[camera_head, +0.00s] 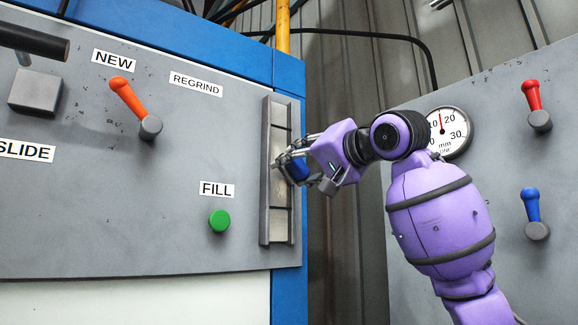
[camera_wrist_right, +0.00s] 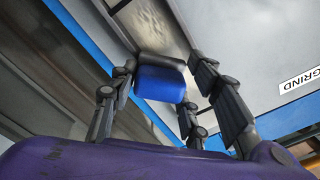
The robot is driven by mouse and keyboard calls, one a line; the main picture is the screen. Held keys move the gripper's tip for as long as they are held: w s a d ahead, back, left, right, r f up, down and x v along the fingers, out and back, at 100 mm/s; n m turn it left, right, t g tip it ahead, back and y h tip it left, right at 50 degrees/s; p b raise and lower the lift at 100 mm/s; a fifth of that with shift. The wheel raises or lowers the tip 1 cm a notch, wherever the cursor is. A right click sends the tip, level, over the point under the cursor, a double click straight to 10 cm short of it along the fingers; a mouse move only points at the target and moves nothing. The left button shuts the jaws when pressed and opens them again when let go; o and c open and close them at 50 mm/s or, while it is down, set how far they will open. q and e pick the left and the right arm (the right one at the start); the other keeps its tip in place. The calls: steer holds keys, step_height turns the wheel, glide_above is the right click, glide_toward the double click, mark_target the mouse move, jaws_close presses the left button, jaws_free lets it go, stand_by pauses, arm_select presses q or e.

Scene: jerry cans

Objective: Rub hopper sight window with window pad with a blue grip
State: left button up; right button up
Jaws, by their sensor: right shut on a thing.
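The hopper sight window (camera_head: 281,129) is a tall narrow pane in a grey frame with crossbars, at the right end of the grey panel in the head view. My right gripper (camera_head: 291,163) is at the middle of the window, coming from the right. It is shut on the window pad, whose blue grip (camera_head: 298,170) shows between the fingers. In the right wrist view the blue grip (camera_wrist_right: 160,84) sits between the fingers, with the pad's grey part (camera_wrist_right: 160,60) beyond it, at the pale window. Whether the pad touches the pane I cannot tell. My left gripper is not in view.
The left panel carries an orange lever (camera_head: 128,97), a green button (camera_head: 219,221) under a FILL label, and a grey block (camera_head: 36,91). A right panel holds a dial gauge (camera_head: 448,132), a red lever (camera_head: 533,95) and a blue lever (camera_head: 531,205). A black cable (camera_head: 400,42) hangs above.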

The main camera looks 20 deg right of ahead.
steer(key=shift+d, duration=0.2)
steer(key=shift+a+r, duration=0.15)
steer(key=shift+r, duration=0.8)
steer(key=shift+s+a+f, duration=0.1)
steer(key=shift+s+a, duration=0.1)
steer(key=shift+a, duration=0.55)
steer(key=shift+s+a+f, duration=0.1)
steer(key=shift+s+a, duration=0.1)
steer(key=shift+a, duration=0.5)
steer(key=shift+c, duration=0.4)
steer(key=shift+s+a+r, duration=0.2)
steer(key=shift+s+a, duration=0.1)
steer(key=shift+a, duration=0.45)
steer(key=shift+d, duration=0.3)
glide_toward(270, 159)
steer(key=shift+w+d, duration=0.35)
steer(key=shift+w, duration=0.1)
steer(key=shift+s, duration=0.1)
